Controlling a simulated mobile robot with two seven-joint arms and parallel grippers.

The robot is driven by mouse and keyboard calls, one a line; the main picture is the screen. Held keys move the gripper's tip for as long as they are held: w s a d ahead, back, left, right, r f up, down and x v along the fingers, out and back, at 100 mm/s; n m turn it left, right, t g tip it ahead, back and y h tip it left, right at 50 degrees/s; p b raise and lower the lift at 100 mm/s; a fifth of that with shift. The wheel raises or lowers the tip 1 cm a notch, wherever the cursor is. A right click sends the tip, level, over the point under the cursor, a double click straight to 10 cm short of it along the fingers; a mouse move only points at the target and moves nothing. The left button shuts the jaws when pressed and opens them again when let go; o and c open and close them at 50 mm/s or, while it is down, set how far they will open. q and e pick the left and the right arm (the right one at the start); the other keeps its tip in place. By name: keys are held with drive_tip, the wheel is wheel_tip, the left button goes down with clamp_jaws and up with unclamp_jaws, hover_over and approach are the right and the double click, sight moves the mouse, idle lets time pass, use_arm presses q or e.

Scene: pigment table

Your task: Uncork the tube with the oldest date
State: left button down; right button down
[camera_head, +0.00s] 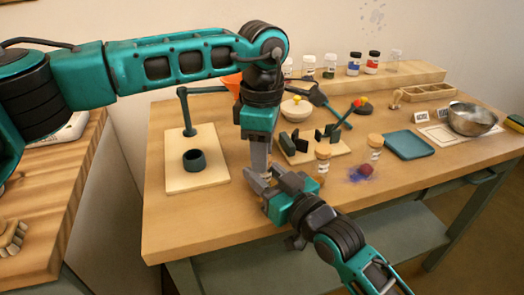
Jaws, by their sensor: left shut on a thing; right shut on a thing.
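Two corked glass tubes stand on the table: one (322,160) just right of my grippers, one (375,148) further right. Both have pale labels whose dates are too small to read. My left gripper (261,168) points straight down, shut at the top of a third tube that is mostly hidden between the grippers. My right gripper (262,186) comes from the front right and is shut on this tube, just below the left fingertips. I cannot see whether its cork is still seated.
A wooden stand with a dark ring (194,160) is at left. Behind are a white bowl (296,109), a rack board (335,150) and jars. A blue tray (408,145), a metal bowl (472,118) and spilled pigment (362,172) are at right. The table's front left is clear.

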use_arm(q)
drive_tip(key=shift+r, duration=0.85)
use_arm(e)
drive_tip(key=shift+f, duration=0.45)
use_arm(q)
drive_tip(key=shift+f, duration=0.2)
use_arm(e)
drive_tip(key=shift+r, duration=0.1)
use_arm(q)
drive_tip(key=shift+r, duration=0.2)
drive_tip(key=shift+r, duration=0.85)
use_arm(e)
drive_tip(key=shift+r, duration=0.15)
use_arm(q)
drive_tip(key=shift+r, duration=2)
use_arm(e)
drive_tip(key=shift+r, duration=0.1)
drive_tip(key=c, duration=0.6)
unclamp_jaws()
